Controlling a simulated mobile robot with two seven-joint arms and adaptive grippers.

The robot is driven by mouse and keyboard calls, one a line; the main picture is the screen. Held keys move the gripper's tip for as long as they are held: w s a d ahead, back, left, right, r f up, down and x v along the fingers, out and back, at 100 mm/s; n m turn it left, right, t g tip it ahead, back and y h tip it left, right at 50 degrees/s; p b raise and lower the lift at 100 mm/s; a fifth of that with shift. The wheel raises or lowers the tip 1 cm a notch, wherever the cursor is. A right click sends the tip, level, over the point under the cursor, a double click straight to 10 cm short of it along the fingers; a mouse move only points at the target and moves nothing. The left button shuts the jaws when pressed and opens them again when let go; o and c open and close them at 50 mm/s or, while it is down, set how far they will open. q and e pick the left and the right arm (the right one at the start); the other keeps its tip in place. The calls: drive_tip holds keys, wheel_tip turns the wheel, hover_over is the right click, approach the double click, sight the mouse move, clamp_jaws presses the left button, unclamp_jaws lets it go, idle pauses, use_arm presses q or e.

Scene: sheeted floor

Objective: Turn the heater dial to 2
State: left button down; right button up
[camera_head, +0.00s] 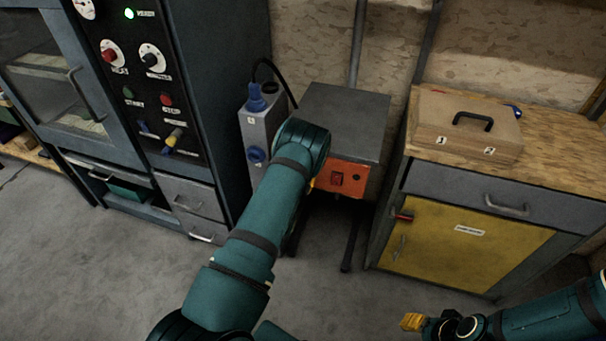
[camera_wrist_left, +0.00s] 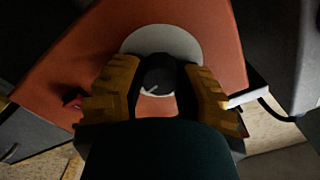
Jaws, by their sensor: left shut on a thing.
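The heater (camera_head: 350,110) is a grey box on legs with an orange front panel (camera_head: 349,179), which carries a red switch (camera_head: 337,179). My left arm covers the panel's left part and the dial in the head view. In the left wrist view the black dial (camera_wrist_left: 157,74) sits on a pale round plate (camera_wrist_left: 183,42) on the orange panel. My left gripper (camera_wrist_left: 158,86) is shut on the dial, a yellow finger on each side. A thin light mark shows on the dial's lower part; no numbers are readable. My right gripper (camera_head: 412,322) is low at right, away from the heater; its opening is unclear.
A grey socket box (camera_head: 262,130) with a blue plug and black cable stands left of the heater. A dark oven cabinet (camera_head: 215,80) is farther left. At right, a yellow-door cabinet (camera_head: 450,245) bears a wooden box (camera_head: 468,125). The floor in front is clear.

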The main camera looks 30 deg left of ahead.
use_arm(q)
drive_tip(key=shift+r, duration=0.1)
drive_tip(key=c, duration=0.6)
unclamp_jaws()
drive_tip(key=shift+w, duration=0.1)
drive_tip(key=v, duration=1.2)
